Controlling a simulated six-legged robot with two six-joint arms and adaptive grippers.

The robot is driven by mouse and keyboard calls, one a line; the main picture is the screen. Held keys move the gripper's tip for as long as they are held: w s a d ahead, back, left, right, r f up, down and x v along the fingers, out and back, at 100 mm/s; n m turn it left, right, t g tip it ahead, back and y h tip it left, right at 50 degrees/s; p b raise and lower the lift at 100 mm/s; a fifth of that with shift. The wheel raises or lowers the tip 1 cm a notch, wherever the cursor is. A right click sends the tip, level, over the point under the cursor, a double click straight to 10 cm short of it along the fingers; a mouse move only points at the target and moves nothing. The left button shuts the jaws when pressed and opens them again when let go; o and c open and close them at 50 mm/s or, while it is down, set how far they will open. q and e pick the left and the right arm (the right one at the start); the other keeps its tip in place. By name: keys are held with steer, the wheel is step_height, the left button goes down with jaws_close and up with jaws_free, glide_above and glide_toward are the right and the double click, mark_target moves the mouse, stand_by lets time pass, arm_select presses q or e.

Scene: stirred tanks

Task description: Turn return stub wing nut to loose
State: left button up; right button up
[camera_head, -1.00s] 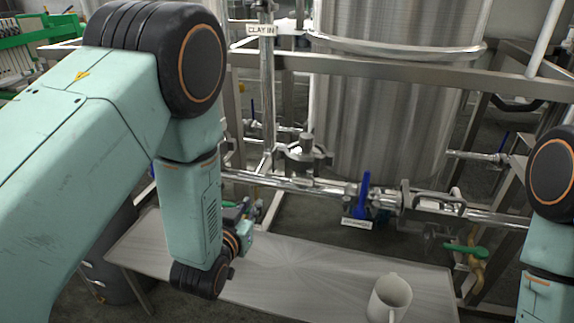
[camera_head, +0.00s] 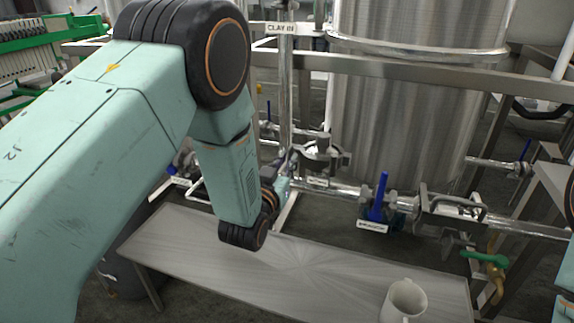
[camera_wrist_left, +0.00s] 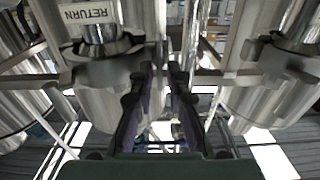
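The return stub shows in the left wrist view as a metal pipe end with a RETURN label (camera_wrist_left: 88,14) and a grey clamp (camera_wrist_left: 95,72) around it. The wing nut itself is hard to make out beside the clamp, near the fingertips. My left gripper (camera_wrist_left: 164,72) has its two dark fingers apart, with a narrow gap between them, just right of the clamp. In the head view my left gripper (camera_head: 284,180) is small and partly hidden by my wrist, just left of and below a clamp (camera_head: 322,155) on the piping. My right gripper is out of view.
A steel tank (camera_head: 400,110) stands behind a metal frame rail (camera_head: 420,72). A blue-handled valve (camera_head: 379,197) and a green-handled valve (camera_head: 485,258) sit to the right. A white mug (camera_head: 404,299) stands on the low metal table (camera_head: 220,250).

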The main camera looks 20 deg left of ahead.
arm_select(q)
steer(key=shift+w, duration=0.25)
jaws_close()
